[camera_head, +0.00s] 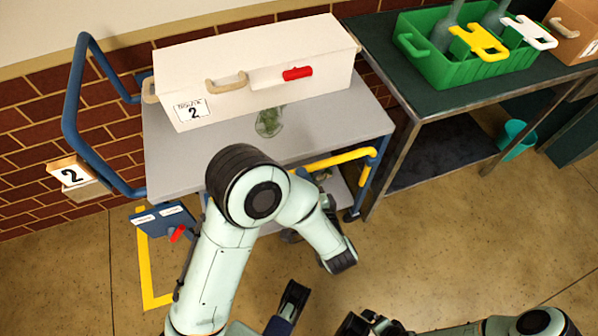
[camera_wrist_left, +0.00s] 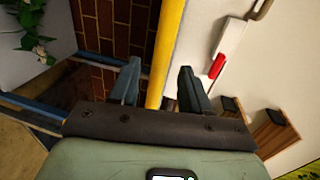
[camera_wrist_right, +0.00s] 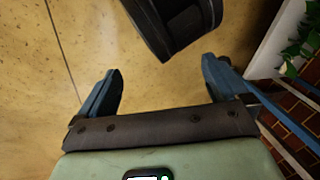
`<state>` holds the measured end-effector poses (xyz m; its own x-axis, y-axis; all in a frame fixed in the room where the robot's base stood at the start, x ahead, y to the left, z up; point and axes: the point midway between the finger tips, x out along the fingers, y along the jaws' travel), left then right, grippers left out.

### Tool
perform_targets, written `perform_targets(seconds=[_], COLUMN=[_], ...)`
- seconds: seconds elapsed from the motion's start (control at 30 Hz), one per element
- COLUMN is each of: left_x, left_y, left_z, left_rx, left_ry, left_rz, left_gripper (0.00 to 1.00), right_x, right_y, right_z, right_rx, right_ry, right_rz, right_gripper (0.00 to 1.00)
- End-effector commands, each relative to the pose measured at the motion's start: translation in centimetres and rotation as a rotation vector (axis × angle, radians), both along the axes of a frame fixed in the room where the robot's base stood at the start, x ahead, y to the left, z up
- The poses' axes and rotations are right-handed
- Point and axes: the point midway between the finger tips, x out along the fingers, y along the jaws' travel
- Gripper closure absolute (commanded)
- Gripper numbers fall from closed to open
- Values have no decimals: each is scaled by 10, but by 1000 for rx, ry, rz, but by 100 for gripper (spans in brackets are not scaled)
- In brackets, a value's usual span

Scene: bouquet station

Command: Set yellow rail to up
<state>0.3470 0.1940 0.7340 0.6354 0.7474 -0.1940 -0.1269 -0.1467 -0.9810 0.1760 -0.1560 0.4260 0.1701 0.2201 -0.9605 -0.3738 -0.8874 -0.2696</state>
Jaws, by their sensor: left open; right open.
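A dark green table (camera_head: 440,105) with a green crate (camera_head: 465,70) stands at right.

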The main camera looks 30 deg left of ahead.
Motion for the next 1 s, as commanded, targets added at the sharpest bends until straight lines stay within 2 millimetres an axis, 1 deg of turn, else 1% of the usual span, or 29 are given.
perform_targets(seconds=[0.03,0.1,0.3,0.67,0.7,0.77,0.8,0.83,1.0], left_x=[6,14,27,30,30,30,30,30,30], left_y=[8,17,32,35,35,34,34,34,34], left_z=[-4,-6,-9,-9,-9,-9,-9,-9,-7], left_rx=[-1,-2,-2,-1,-1,-1,-1,-1,-1], left_ry=[-2,-2,-1,-1,-1,-1,-1,-1,-1], left_rz=[5,3,1,-2,-2,-2,-2,-2,-2], left_gripper=[53,53,53,53,66,85,98,100,100], right_x=[4,8,17,18,18,18,18,18,16], right_y=[-2,-4,-9,-9,-9,-9,-9,-9,-8], right_z=[-5,-7,-12,-12,-12,-12,-12,-12,-10], right_rx=[-5,-10,-21,-24,-24,-24,-24,-24,-21], right_ry=[-9,-20,-44,-48,-47,-47,-47,-47,-42], right_rz=[-4,-9,-18,-19,-19,-19,-19,-19,-18], right_gripper=[0,0,0,0,0,0,0,0,0])
